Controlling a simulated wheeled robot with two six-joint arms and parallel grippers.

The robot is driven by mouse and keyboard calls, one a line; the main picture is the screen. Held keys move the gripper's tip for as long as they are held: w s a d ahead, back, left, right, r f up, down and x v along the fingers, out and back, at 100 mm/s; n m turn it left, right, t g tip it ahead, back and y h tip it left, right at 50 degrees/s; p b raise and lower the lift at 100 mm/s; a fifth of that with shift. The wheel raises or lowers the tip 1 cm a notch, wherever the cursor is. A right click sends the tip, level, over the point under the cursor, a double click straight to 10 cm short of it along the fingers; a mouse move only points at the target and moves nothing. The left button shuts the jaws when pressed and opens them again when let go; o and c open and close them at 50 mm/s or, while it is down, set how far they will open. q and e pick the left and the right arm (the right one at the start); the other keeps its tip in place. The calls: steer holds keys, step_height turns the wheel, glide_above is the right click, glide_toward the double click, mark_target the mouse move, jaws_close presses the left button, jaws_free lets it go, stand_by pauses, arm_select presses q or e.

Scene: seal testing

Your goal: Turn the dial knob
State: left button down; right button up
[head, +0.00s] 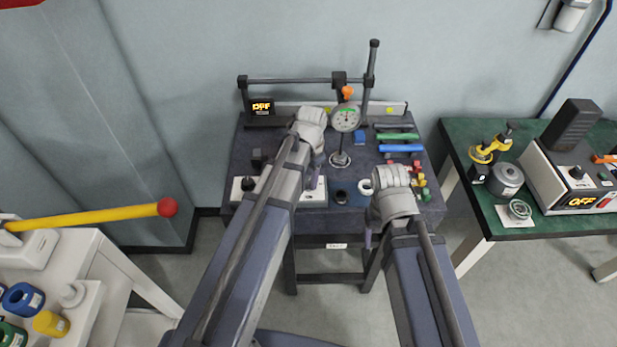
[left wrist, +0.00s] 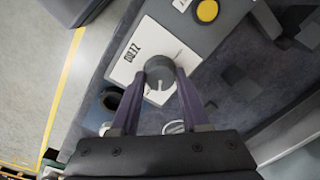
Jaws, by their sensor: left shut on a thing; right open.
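The dial knob (left wrist: 160,72) is a dark grey round knob with a pale line on its face. It sits on a white plate (left wrist: 132,55) with dark lettering that appears to read ZERO. My left gripper (left wrist: 158,84) has its two fingers on opposite sides of the knob and is shut on it. In the head view, my left gripper (head: 317,166) is over the dark table, and its wrist hides the knob. Part of a white plate (head: 314,192) shows below it. My right gripper (head: 369,238) is open and empty near the table's front edge, partly hidden by its wrist.
A dial gauge (head: 345,118) on a stand rises behind my left gripper. A blue bar (head: 401,148) and a green bar (head: 397,136) lie at the right. A black knob on another white plate (head: 238,193) is at the left. A green-topped table (head: 470,150) stands right.

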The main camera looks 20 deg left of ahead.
mark_target(309, 181)
arm_select(q)
steer(key=shift+c, duration=1.9)
jaws_free()
steer(key=shift+r, duration=0.1)
step_height(309, 181, up, 8)
steer(key=p, duration=0.8)
steer(key=shift+s+d, duration=0.1)
steer(key=shift+d, duration=0.05)
steer(key=shift+f, duration=0.2)
steer(key=s+d+n, duration=0.1)
steer(key=s+d, duration=0.4)
steer(key=s, duration=0.2)
steer(key=s+d+n+b, duration=0.1)
steer(key=s+d, duration=0.4)
steer(key=s, duration=0.2)
steer(key=shift+s+f+n+g+y, duration=0.25)
steer(key=shift+f+n+g+y, duration=0.05)
steer(key=shift+f+n, duration=0.1)
